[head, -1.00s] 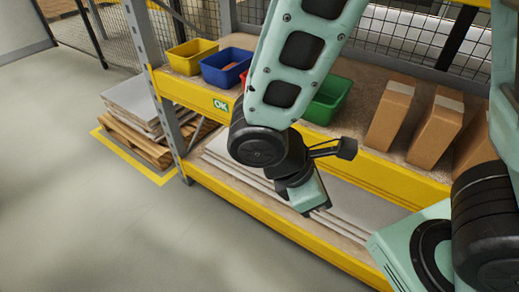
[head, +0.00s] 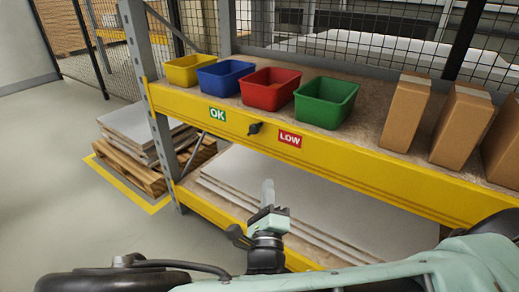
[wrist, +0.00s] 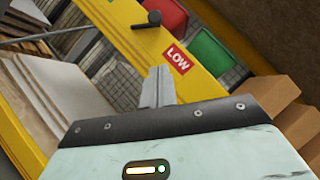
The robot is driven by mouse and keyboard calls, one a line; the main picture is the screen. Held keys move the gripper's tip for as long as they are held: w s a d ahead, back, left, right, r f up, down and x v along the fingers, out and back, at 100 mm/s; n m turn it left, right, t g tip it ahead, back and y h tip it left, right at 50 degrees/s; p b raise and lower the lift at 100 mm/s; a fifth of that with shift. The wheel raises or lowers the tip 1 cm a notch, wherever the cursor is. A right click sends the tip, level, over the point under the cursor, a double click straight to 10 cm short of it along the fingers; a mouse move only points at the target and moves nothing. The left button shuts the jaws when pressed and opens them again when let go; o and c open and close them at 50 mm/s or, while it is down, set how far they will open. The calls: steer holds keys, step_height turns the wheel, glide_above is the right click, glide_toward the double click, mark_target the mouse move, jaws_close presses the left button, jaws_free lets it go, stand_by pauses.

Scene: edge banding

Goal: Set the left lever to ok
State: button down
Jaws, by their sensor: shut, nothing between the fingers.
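A small black lever (head: 255,128) sits on the yellow shelf beam (head: 345,160), between a green OK label (head: 217,115) and a red LOW label (head: 290,139). Its short handle seems to point away from LOW, slightly down and left in the head view. In the wrist view the lever (wrist: 150,20) is near the top, with the LOW label (wrist: 178,60) below right. My gripper (head: 268,188) is shut and empty, below and in front of the beam, apart from the lever. Its fingers (wrist: 160,78) also show in the wrist view. No other lever is in view.
On the shelf stand yellow, blue, red and green bins (head: 327,101), with cardboard boxes (head: 405,112) to the right. Grey panels (head: 300,190) lie on the lower shelf. A steel upright (head: 150,100) stands left.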

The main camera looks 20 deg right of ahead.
steer(key=shift+d, duration=0.1)
steer(key=b, duration=0.1)
glide_toward(260, 126)
steer(key=d+f, duration=0.2)
steer(key=d, duration=0.1)
steer(key=w+r, duration=0.1)
steer(key=w, duration=0.1)
steer(key=w+a+r, duration=0.1)
steer(key=w+r, duration=0.1)
steer(key=shift+a+b, duration=0.15)
steer(key=shift+b, duration=0.2)
steer(key=shift+r+p, duration=0.1)
steer(key=shift+p, duration=0.25)
steer(key=shift+r+p, duration=0.15)
steer(key=shift+p, duration=0.25)
steer(key=shift+n+y+p, duration=0.3)
